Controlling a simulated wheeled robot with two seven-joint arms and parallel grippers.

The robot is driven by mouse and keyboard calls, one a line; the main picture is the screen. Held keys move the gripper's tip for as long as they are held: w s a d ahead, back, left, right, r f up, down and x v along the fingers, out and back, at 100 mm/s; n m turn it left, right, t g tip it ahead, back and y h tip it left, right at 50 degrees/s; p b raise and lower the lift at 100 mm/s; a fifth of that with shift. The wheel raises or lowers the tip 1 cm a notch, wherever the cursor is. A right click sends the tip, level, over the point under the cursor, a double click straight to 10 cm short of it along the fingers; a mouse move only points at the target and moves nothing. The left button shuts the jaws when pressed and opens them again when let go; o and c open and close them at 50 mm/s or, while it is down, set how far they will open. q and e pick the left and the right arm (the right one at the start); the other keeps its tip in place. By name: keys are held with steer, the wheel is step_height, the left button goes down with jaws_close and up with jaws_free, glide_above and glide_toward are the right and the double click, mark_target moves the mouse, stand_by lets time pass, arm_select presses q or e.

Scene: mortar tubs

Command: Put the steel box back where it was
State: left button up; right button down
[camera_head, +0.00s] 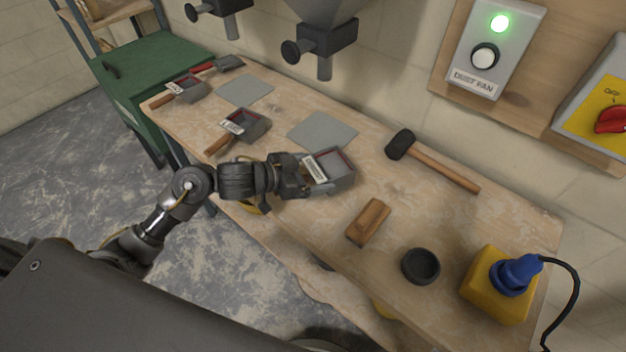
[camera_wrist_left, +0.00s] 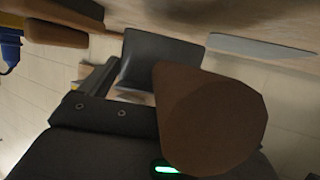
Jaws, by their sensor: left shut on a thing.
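The steel box (camera_head: 333,170) is a small open grey box with a reddish inside edge and a white label. My left gripper (camera_head: 303,180) is shut on its handle, at the near side of the bench. In the left wrist view the brown handle (camera_wrist_left: 205,120) looms large, with the dark box (camera_wrist_left: 160,60) beyond it. I cannot tell whether the box touches the bench. Two similar labelled boxes with wooden handles, a middle one (camera_head: 247,124) and a far one (camera_head: 187,86), stand further left. Grey plates, one near (camera_head: 322,131) and one far (camera_head: 245,90), lie behind the boxes. My right gripper is out of view.
Hopper spouts (camera_head: 325,66) hang above the plates.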

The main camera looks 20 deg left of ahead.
arm_select(q)
steer(key=f, duration=0.3)
steer(key=shift+w+f, duration=0.1)
steer(key=shift+w, duration=0.15)
steer(key=shift+f, duration=0.1)
steer(key=shift+f, duration=0.15)
steer(key=o, duration=1.3)
steer(key=shift+s, duration=0.1)
steer(key=shift+r, duration=0.2)
steer(key=v, duration=1.2)
